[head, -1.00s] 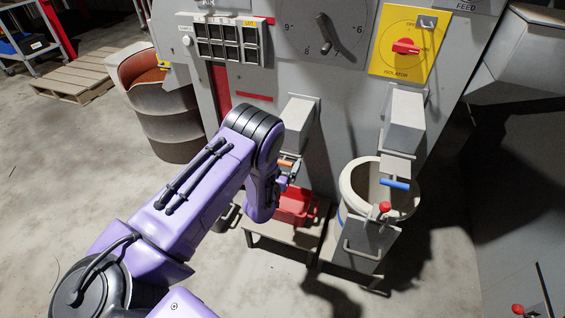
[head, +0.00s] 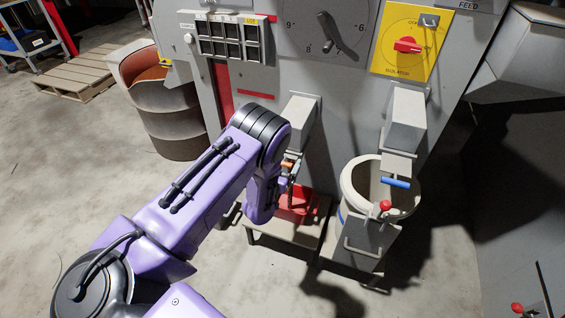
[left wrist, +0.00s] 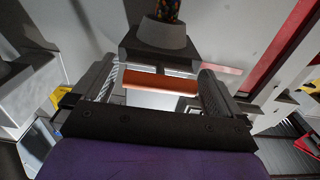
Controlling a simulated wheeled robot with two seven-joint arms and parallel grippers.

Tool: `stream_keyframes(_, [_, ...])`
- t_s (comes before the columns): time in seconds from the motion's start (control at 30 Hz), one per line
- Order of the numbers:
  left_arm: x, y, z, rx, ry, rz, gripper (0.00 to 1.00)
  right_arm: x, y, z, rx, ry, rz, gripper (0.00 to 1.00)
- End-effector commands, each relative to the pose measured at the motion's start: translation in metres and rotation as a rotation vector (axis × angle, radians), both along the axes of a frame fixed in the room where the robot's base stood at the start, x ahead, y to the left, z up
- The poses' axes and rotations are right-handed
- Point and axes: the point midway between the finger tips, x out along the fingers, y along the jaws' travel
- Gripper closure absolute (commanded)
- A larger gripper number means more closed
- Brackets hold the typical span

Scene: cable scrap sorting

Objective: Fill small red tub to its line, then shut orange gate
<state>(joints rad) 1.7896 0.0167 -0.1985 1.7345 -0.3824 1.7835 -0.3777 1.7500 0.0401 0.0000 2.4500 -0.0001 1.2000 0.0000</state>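The small red tub (head: 298,207) stands on a low stand under the left chute, partly hidden behind my left forearm and gripper. How full it is and its line cannot be made out. The orange gate handle (head: 288,166) is at the mouth of that chute, just above the tub. It shows as an orange bar in the left wrist view (left wrist: 160,82). My left gripper (head: 288,174) is at the handle. In the left wrist view its fingers (left wrist: 157,88) are spread, with the bar lying between them. My right gripper is not in view.
A larger pale tub (head: 352,187) stands at right under a second chute with a blue handle (head: 396,183). A red-knobbed lever (head: 385,206) is in front of it. A yellow isolator panel (head: 412,42) and dial (head: 322,28) are above. A drum (head: 165,120) stands left.

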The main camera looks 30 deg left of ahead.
Motion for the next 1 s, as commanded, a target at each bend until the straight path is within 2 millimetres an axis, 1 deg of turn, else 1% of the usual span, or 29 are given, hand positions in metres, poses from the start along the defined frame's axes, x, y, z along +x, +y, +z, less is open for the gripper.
stream_keyframes(0.1, [-0.002,-0.001,0.000,0.000,0.000,0.000,0.00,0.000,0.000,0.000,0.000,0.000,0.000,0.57])
stream_keyframes(0.17, [-0.008,-0.002,0.000,0.001,0.002,0.000,0.00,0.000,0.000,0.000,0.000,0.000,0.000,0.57])
stream_keyframes(0.27, [-0.026,-0.007,0.000,0.001,0.004,-0.001,0.00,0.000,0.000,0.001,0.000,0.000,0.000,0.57])
stream_keyframes(0.4, [-0.060,-0.015,-0.001,0.002,0.006,-0.003,0.00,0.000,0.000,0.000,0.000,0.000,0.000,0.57])
stream_keyframes(0.5, [-0.081,-0.020,-0.001,0.002,0.005,-0.003,0.00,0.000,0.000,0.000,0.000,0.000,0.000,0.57])
stream_keyframes(0.6, [-0.095,-0.023,-0.001,0.001,0.002,-0.002,0.00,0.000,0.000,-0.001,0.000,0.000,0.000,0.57])
stream_keyframes(0.73, [-0.102,-0.024,0.000,0.000,0.001,0.000,0.00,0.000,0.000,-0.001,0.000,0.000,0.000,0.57])
stream_keyframes(0.93, [-0.103,-0.024,0.000,0.000,0.000,0.000,0.00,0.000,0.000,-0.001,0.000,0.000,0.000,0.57])
stream_keyframes(0.97, [-0.103,-0.024,0.000,0.000,0.001,0.000,0.06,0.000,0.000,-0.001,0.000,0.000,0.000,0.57])
stream_keyframes(1.0, [-0.104,-0.024,-0.002,-0.002,0.009,0.003,0.20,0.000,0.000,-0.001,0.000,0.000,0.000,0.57])
